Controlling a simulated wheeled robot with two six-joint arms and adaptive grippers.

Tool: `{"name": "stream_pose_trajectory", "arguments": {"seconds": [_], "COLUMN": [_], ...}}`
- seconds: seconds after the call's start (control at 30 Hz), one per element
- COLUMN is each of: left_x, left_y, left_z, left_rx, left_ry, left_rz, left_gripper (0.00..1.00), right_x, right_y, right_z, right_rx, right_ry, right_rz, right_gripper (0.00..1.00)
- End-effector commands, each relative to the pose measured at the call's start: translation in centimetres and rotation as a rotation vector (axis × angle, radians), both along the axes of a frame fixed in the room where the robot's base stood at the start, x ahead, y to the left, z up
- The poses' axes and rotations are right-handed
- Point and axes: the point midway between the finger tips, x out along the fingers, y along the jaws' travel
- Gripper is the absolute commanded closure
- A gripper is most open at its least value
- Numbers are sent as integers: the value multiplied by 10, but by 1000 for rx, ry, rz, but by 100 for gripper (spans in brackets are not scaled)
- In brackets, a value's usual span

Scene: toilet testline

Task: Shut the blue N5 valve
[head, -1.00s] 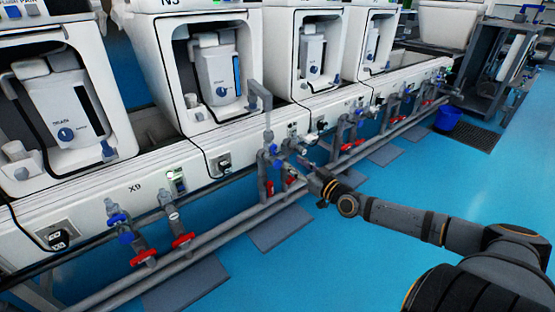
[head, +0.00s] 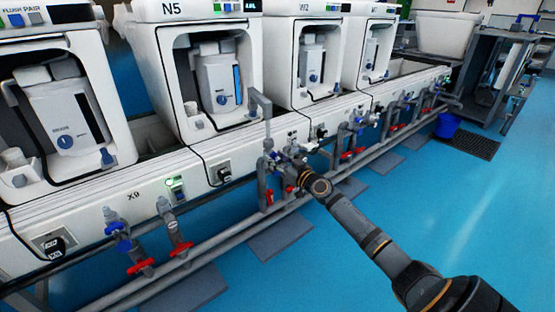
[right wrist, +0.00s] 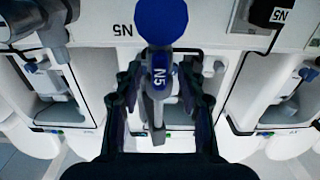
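In the head view small blue valve parts (head: 270,157) sit on the grey pipework below the N5 unit, partly hidden and too small to tell apart. My right gripper (head: 291,161) is at this pipework. In the right wrist view its two fingers (right wrist: 160,82) are open, one on each side of the tagged stem, with gaps between. My left gripper is not in view.
The white N5 unit (head: 171,28) stands behind the pipework. Other pipes carry red handles (head: 139,267) and a blue valve (head: 117,228) at the left. A long grey pipe (head: 232,228) runs low along the front.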

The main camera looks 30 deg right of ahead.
Motion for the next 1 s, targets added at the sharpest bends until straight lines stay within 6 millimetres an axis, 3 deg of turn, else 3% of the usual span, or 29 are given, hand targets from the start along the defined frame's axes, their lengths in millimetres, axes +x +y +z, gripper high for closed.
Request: {"name": "stream_pose_trajectory", "arguments": {"seconds": [0.1, 0.4, 0.73, 1.0], "left_x": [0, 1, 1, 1], "left_y": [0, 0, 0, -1], "left_z": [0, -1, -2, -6], "left_rx": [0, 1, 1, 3], "left_ry": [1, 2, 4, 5], "left_rz": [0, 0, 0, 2], "left_gripper": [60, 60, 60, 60], "right_x": [0, 0, -1, -1], "right_y": [0, 0, 0, -1], "right_z": [0, 0, 0, -1], "right_rx": [0, 0, 22, 164], "right_ry": [0, 0, 2, 13], "right_rz": [0, -1, -1, -1], "right_gripper": [63, 100, 100, 100]}}
